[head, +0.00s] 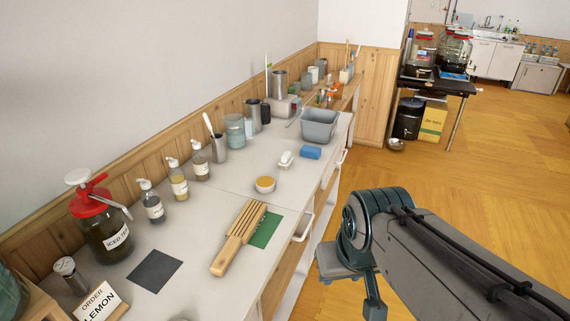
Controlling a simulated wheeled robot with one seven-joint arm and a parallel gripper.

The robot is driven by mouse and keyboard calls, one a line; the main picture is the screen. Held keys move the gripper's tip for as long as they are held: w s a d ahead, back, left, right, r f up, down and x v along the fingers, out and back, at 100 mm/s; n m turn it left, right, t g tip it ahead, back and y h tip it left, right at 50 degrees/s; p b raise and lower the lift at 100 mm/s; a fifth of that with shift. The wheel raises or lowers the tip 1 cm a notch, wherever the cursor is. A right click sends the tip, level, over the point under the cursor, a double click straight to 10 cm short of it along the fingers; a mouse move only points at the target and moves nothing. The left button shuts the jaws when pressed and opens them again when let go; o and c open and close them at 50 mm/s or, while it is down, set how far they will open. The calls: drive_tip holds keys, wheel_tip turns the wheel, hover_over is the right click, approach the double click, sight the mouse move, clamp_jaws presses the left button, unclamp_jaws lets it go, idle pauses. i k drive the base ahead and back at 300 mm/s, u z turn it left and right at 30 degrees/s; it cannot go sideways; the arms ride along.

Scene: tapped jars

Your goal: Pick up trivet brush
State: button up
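A light wooden slatted piece with a handle (239,238), which I take to be the trivet brush, lies on the white counter (205,288). Its slatted end points away from me and partly covers a green mat (265,231). The handle points toward the near edge. My gripper (350,296) hangs over the floor to the right of the counter, apart from the brush. Its fingers look spread, with nothing seen between them. The arm partly hides it.
A tan-topped bowl (265,186), a white brush-like item (286,160), a blue sponge (311,152) and a grey tub (319,125) stand beyond. Pump bottles (178,184), a red-lidded jar (103,225) and a dark mat (154,270) are left.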

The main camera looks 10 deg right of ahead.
sight(286, 160)
drive_tip(key=u, duration=0.25)
drive_tip(key=k, duration=0.25)
drive_tip(key=z, duration=1.35)
drive_tip(key=i, duration=1.45)
drive_tip(key=u, duration=0.25)
drive_tip(key=i, duration=0.95)
drive_tip(key=u, duration=1.35)
drive_tip(key=i, duration=0.45)
drive_tip(key=u, duration=0.35)
